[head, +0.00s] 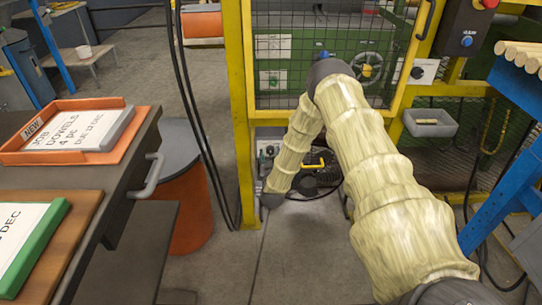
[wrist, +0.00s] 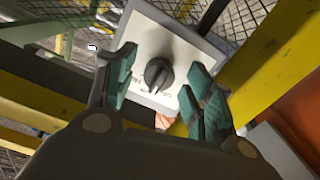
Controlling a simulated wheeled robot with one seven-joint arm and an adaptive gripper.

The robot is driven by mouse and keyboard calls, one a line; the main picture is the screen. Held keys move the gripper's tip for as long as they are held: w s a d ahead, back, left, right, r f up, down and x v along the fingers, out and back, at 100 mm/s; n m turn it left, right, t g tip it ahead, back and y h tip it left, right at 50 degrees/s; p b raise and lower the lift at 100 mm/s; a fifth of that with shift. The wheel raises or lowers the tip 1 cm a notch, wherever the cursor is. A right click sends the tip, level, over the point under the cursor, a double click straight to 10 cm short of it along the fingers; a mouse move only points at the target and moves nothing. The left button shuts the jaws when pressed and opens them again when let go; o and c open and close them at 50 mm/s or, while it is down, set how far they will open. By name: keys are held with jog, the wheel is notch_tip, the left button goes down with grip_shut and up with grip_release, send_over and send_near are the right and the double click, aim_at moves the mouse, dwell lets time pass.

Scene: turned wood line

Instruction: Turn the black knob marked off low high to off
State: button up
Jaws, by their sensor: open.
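The black knob (wrist: 158,75) sits on a pale plate (wrist: 180,47) in the wrist view. Its raised grip lies on a slant, and small dark marks beside it are too small to read. My gripper (wrist: 162,61) is open, with one teal-padded finger on the left of the knob and one on the right. A gap shows on both sides, so the fingers do not appear to touch it.
A yellow post (head: 238,100) and mesh guard stand close to the arm. An orange bin (head: 190,215) and hanging black cables are left of the post. Another pale plate with a dark dial (head: 417,72) is on the guard's right. Bare floor (head: 300,250) lies in front.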

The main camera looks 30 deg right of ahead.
jog(key=shift+w+d, duration=0.25)
jog(key=shift+w, duration=0.1)
jog(key=c, duration=1)
jog(key=shift+n, duration=0.4)
jog(key=n+p, duration=0.1)
jog(key=n, duration=0.2)
jog(key=shift+r+p, duration=0.1)
jog(key=shift+p, duration=0.25)
jog(key=n, duration=0.5)
jog(key=shift+s, duration=0.1)
